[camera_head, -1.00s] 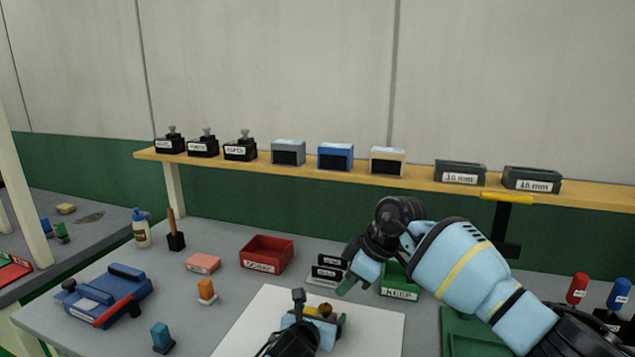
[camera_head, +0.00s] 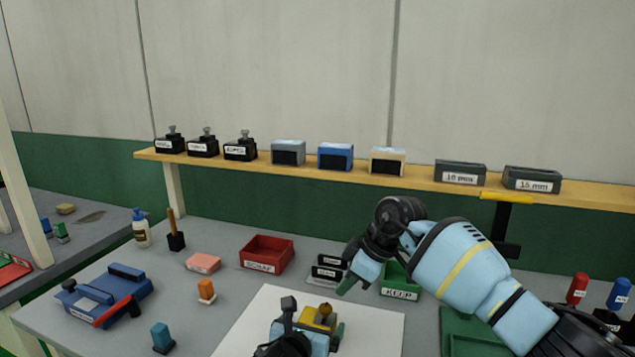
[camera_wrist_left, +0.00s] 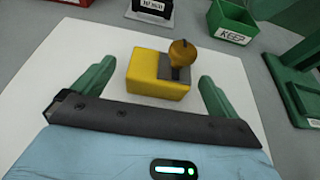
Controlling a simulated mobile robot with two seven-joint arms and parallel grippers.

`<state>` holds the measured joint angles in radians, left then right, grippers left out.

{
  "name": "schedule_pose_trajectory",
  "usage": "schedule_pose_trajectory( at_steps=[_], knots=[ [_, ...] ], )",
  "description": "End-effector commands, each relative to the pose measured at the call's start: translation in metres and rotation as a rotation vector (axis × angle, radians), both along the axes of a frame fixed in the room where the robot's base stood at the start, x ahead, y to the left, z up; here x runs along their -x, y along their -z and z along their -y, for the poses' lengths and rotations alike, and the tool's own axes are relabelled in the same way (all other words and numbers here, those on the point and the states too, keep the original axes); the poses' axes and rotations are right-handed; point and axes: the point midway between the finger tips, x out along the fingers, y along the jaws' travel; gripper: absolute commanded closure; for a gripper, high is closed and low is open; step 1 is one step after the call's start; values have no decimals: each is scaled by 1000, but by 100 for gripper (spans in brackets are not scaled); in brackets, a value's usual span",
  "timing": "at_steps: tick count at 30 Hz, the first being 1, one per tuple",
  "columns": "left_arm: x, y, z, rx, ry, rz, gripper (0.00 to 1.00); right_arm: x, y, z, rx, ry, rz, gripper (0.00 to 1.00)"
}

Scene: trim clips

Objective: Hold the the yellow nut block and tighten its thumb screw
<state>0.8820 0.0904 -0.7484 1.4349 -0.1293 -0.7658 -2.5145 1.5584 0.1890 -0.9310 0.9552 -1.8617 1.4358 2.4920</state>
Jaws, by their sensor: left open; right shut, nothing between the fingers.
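The yellow nut block (camera_head: 316,317) sits on the white sheet (camera_head: 258,318). In the left wrist view the yellow nut block (camera_wrist_left: 152,78) lies between the spread green fingers, with visible gaps on both sides. My right gripper (camera_head: 346,285) is shut and empty, above and behind the block.
Behind the sheet stand a red tray (camera_head: 267,248), black labelled blocks (camera_head: 326,274) and a green KEEP bin (camera_head: 400,282). A blue device (camera_head: 105,295) and small orange and blue pieces lie to the left. A green fixture (camera_head: 475,330) stands to the right.

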Motion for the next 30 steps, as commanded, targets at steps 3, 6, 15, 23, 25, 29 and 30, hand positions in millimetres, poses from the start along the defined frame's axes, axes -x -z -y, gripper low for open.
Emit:
schedule_pose_trajectory(
  at_steps=[3,6,15,23,25,29,30],
  knots=[
    [14,-6,-5,1,1,2,2,0,0,0,0,0,0,100],
    [26,-11,-9,0,1,1,2,0,0,0,0,0,0,100],
    [53,-23,-17,0,1,0,2,0,0,0,0,0,0,100],
    [59,-25,-19,-1,0,-2,2,0,0,0,0,0,0,100],
    [59,-25,-19,0,0,-2,2,0,0,0,0,0,0,100],
    [59,-25,-19,0,0,-2,2,0,0,0,0,0,0,100],
    [59,-25,-19,0,0,-2,2,0,0,0,0,0,0,100]
  ],
)
